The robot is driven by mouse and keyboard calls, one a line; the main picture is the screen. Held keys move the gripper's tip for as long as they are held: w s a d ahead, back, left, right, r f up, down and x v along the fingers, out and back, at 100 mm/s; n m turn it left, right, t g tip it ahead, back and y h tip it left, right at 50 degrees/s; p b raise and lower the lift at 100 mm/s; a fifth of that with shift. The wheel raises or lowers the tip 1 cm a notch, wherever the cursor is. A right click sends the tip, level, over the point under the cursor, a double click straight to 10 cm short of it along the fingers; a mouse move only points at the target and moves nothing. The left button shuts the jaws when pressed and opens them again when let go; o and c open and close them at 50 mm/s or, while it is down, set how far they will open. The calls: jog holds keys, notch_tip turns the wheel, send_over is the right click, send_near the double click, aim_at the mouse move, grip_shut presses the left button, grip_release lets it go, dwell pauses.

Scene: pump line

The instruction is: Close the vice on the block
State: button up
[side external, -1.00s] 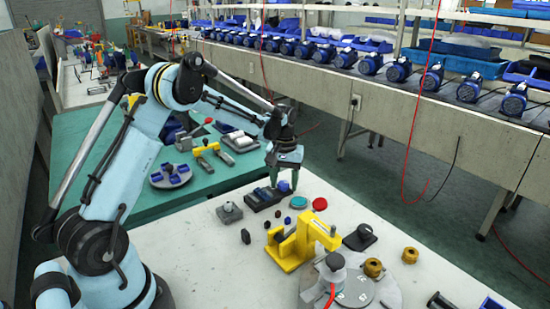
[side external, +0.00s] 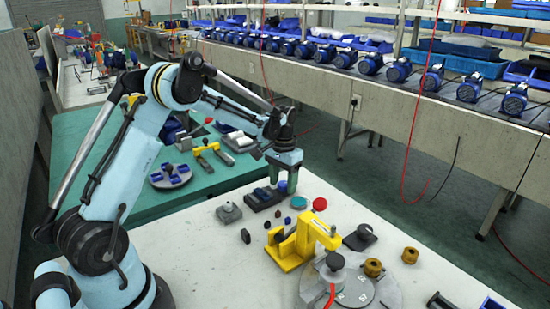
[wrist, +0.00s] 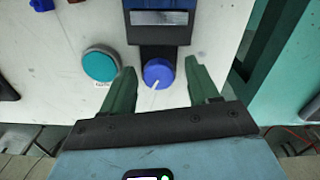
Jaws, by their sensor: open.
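The vice (side external: 258,203) is a dark, low device on the white table, under my gripper. In the wrist view its dark body (wrist: 158,36) runs up from a round blue knob (wrist: 158,74) with a white line on it. A bright grey strip (wrist: 158,17) lies across the vice near the top edge; I cannot tell whether it is the block or part of a jaw. My gripper (side external: 283,186) points down at the knob end. Its green fingers (wrist: 160,80) are open, one on each side of the knob, with visible gaps in the wrist view.
A teal disc (wrist: 100,63) lies left of the knob, and a red disc (side external: 319,204) lies further right in the side view. A grey block with a knob (side external: 229,212) stands left of the vice. A yellow clamp stand (side external: 290,247) stands in front.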

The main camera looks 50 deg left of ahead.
aim_at(284, 183)
jog(key=m, duration=0.6)
jog(key=shift+m, duration=0.3)
notch_tip(284, 183, up, 12)
jog(key=s+d+r+n+t, duration=0.2)
jog(key=s+d+r+t, duration=0.25)
jog(key=s+d, duration=0.5)
jog(key=s+d+f+n+t, duration=0.2)
jog(key=s+d+f, duration=0.1)
jog(key=s+d, duration=0.3)
jog(key=shift+s+f, duration=0.4)
jog(key=shift+s, duration=0.35)
jog(key=shift+t, duration=0.25)
